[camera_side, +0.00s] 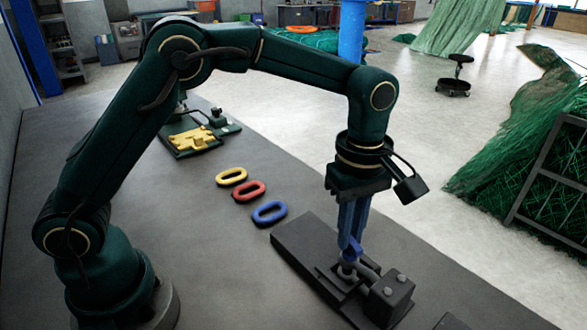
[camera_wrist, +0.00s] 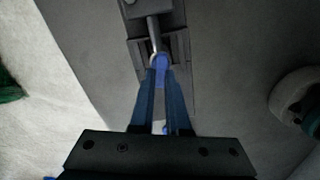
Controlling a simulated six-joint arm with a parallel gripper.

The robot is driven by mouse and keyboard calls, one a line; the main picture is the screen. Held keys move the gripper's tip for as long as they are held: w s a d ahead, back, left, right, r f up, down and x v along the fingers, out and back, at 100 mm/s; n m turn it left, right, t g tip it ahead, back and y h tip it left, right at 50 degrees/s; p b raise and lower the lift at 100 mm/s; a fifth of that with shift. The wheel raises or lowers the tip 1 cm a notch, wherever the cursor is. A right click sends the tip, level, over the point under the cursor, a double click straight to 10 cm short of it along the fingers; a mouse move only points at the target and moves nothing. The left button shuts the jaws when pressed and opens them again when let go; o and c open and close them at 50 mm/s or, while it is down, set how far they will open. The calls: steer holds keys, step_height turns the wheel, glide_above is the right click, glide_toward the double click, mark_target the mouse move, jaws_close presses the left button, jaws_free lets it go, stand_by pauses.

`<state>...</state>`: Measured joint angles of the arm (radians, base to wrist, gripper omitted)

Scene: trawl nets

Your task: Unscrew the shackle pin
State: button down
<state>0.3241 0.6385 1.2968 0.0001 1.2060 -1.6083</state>
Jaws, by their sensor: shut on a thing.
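My gripper (camera_side: 349,240) points straight down over the dark fixture plate (camera_side: 300,240) at the bench's right side. Its blue fingers are shut on the blue shackle pin head (camera_side: 353,250). In the wrist view the fingertips (camera_wrist: 159,75) close around the blue pin head (camera_wrist: 161,62). The metal shackle (camera_side: 347,271) sits just below the fingertips in a dark holder, beside a grey block (camera_side: 390,296). The pin's shank and thread are hidden by the fingers and the shackle.
A yellow part on a green fixture (camera_side: 192,140) stands farther back. The bench left of the dark plate is clear.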

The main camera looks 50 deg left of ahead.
steer(key=n, duration=0.7)
steer(key=shift+s+f, duration=0.1)
steer(key=shift+s, duration=0.15)
steer(key=n, duration=0.3)
steer(key=shift+s+n, duration=0.1)
steer(key=shift+n, duration=0.3)
steer(key=shift+s+d+n, duration=0.1)
steer(key=shift+d+n, duration=0.05)
steer(key=shift+n, duration=1.65)
steer(key=c, duration=0.9)
jaws_free()
steer(key=shift+r, duration=2.65)
